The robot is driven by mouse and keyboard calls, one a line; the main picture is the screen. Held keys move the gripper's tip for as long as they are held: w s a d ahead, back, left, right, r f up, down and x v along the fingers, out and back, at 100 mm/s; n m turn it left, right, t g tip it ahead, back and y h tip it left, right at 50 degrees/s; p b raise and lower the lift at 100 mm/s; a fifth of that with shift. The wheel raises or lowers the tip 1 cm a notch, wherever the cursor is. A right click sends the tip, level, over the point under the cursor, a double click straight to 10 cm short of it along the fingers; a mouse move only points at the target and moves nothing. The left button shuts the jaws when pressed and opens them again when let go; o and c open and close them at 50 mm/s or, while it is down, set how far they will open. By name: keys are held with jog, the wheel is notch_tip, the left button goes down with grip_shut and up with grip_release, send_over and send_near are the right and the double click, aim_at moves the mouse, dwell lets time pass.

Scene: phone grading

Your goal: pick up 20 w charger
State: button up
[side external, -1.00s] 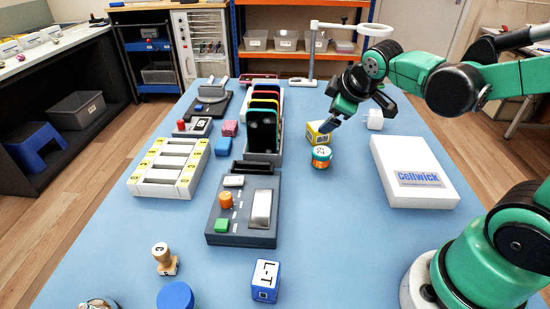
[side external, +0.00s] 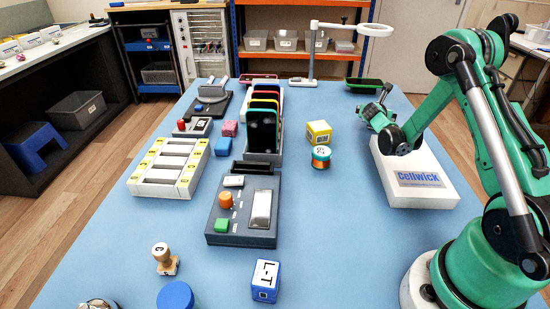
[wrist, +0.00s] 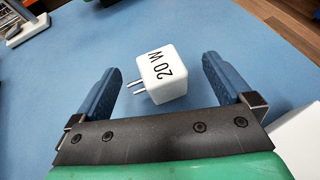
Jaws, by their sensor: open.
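The 20 W charger (wrist: 162,74) is a white cube marked "20 W" with two metal prongs pointing left, lying on the blue table. In the wrist view it sits between the two fingers of my gripper (wrist: 162,66), with a gap on each side. The gripper is open and holds nothing. In the side external view my gripper (side external: 368,112) is low over the right part of the table, behind the white Cellwick box. It hides the charger there.
The white Cellwick box (side external: 418,193) lies close to my gripper. A green-rimmed dark item (side external: 364,84) lies at the far edge.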

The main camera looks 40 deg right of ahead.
jog(key=shift+x, duration=2)
grip_shut()
